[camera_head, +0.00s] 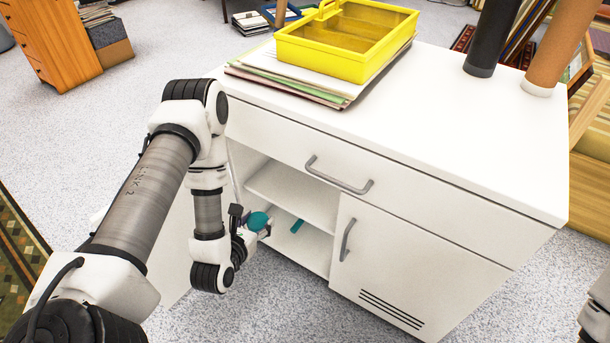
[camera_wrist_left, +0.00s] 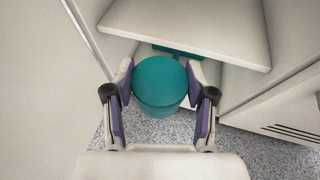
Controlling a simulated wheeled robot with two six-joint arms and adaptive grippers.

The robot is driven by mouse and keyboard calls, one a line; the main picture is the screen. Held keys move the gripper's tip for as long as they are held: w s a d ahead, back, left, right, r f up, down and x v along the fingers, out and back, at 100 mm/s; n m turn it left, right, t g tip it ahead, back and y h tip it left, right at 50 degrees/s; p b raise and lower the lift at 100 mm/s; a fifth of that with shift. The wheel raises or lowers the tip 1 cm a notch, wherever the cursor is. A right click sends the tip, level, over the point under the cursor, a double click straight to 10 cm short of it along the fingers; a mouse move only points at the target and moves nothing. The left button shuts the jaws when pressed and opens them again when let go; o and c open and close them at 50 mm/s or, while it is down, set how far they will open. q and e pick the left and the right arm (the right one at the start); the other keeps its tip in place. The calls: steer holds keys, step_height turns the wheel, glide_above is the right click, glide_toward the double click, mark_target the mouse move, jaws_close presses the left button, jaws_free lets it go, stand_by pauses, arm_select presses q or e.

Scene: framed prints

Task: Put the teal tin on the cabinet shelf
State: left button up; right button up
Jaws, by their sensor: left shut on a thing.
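The teal tin (camera_head: 258,221) is round and held at the open front of the white cabinet (camera_head: 400,250), level with the lower compartment. My left gripper (camera_head: 250,231) is shut on it. In the left wrist view the tin (camera_wrist_left: 160,86) sits between the purple-padded fingers of the left gripper (camera_wrist_left: 162,98). The middle shelf board (camera_head: 292,195) is above and beyond the tin. The floor of the lower compartment (camera_head: 303,247) lies beyond it. Part of my right arm shows at the right edge, but its gripper does not.
Another teal item (camera_head: 297,226) lies inside the lower compartment. A white panel, seemingly an open door (camera_wrist_left: 62,75), stands left of the opening. A drawer handle (camera_head: 338,178) and a door handle (camera_head: 346,240) stick out. A yellow caddy (camera_head: 345,55) sits on papers on top.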

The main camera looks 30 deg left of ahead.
arm_select(q)
steer(key=w+a+b, duration=0.1)
steer(key=w, duration=0.4)
steer(key=w+a+b, duration=0.1)
steer(key=w, duration=0.4)
steer(key=w+b, duration=0.2)
steer(key=w, duration=0.3)
steer(key=shift+a, duration=0.4)
steer(key=b+x, duration=0.1)
steer(key=x, duration=0.1)
steer(key=shift+w+a+f+b, duration=0.1)
steer(key=shift+w+b, duration=0.25)
steer(key=shift+s+f, duration=0.1)
steer(key=shift+f, duration=0.15)
steer(key=shift+r, duration=0.15)
steer(key=o, duration=0.8)
steer(key=shift+f, duration=0.2)
steer(key=o, duration=0.5)
steer(key=shift+c, duration=0.2)
steer(key=shift+r, duration=0.1)
